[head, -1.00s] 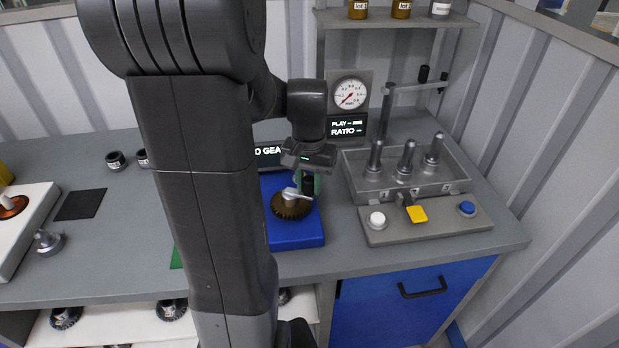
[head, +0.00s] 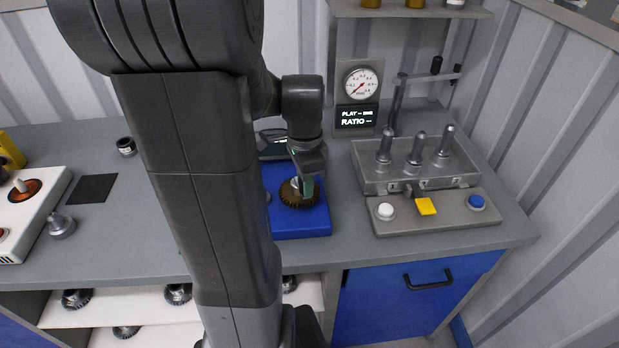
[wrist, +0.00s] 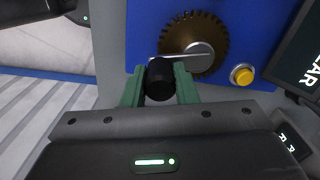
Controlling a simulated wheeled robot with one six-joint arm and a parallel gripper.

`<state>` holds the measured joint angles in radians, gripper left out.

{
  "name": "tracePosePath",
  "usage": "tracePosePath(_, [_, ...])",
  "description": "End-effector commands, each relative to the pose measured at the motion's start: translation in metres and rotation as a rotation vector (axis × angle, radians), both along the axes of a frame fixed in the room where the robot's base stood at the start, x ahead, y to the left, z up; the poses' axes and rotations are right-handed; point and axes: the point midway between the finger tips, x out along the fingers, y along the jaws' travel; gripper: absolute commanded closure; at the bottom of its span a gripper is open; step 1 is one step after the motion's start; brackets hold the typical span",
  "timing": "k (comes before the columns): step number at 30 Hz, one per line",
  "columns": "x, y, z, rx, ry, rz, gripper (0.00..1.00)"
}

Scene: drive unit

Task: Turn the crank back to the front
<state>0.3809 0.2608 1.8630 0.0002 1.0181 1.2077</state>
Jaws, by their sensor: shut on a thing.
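The crank's silver arm (wrist: 183,57) runs left from the hub of a bronze toothed gear (head: 292,197) on a blue base (head: 300,228). In the head view my gripper (head: 308,187) is over the right side of the gear and hides the knob and most of the crank arm.
A yellow button (wrist: 241,75) sits on the blue base near the gear. To the right are a control panel (head: 450,221) with white, yellow and blue buttons and a grey tray (head: 440,178) with upright metal pegs. A gauge (head: 361,84) and dark display stand behind.

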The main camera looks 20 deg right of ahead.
Motion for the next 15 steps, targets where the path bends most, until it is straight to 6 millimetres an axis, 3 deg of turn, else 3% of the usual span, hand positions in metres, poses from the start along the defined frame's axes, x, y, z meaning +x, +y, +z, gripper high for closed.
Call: tracePosePath(15, [0.0011, 0.0075, 0.0007, -0.001, -0.001, -0.163, 0.97])
